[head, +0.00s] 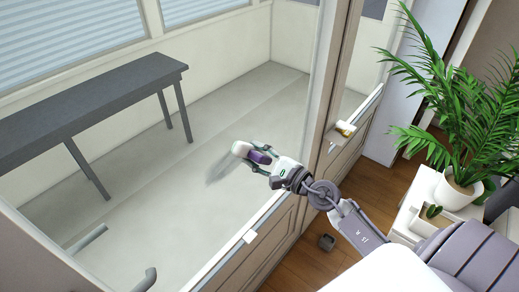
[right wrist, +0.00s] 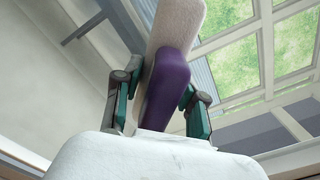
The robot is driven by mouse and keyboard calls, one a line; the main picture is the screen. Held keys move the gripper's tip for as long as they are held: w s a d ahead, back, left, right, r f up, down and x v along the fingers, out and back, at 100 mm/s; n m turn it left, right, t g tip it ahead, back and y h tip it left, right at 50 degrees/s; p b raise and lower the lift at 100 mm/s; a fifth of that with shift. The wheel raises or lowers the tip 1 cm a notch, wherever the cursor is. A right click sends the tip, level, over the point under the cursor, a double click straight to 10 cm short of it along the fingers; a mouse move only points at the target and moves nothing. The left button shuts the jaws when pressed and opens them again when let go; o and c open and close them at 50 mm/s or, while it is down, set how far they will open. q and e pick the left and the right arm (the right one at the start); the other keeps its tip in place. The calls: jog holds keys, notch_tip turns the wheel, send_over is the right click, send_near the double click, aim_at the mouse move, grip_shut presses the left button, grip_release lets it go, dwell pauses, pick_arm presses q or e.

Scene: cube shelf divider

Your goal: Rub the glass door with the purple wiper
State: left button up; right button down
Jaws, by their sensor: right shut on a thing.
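The purple wiper (head: 258,157) is in my right gripper (head: 268,164), near the middle of the head view. Its pale pad (head: 241,148) points away from my arm, toward the glass door (head: 180,180). I cannot tell whether the pad touches the pane. In the right wrist view, the fingers of my right gripper (right wrist: 158,102) are shut on either side of the purple handle (right wrist: 167,85), and the pale pad (right wrist: 176,25) extends above it. My left gripper is not in view.
Behind the glass stands a long grey bench (head: 90,100). The door's beige frame (head: 322,130) carries a handle (head: 343,131) on the right.

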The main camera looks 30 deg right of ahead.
aim_at(223, 168)
jog(key=shift+s+a+r+p, duration=0.2)
jog(key=shift+a+p, duration=0.1)
jog(key=shift+a, duration=0.35)
jog(key=shift+a+f, duration=0.1)
jog(key=shift+a, duration=0.05)
jog(key=shift+s+a, duration=0.1)
jog(key=a+p, duration=0.1)
jog(key=s+a, duration=0.1)
jog(key=a, duration=0.1)
jog(key=shift+p, duration=0.35)
jog(key=shift+a, duration=0.1)
jog(key=shift+s+a+p, duration=0.4)
jog(key=shift+a, duration=0.35)
jog(key=shift+s+a+p, duration=0.35)
jog(key=shift+a, duration=0.4)
jog(key=shift+f, duration=0.1)
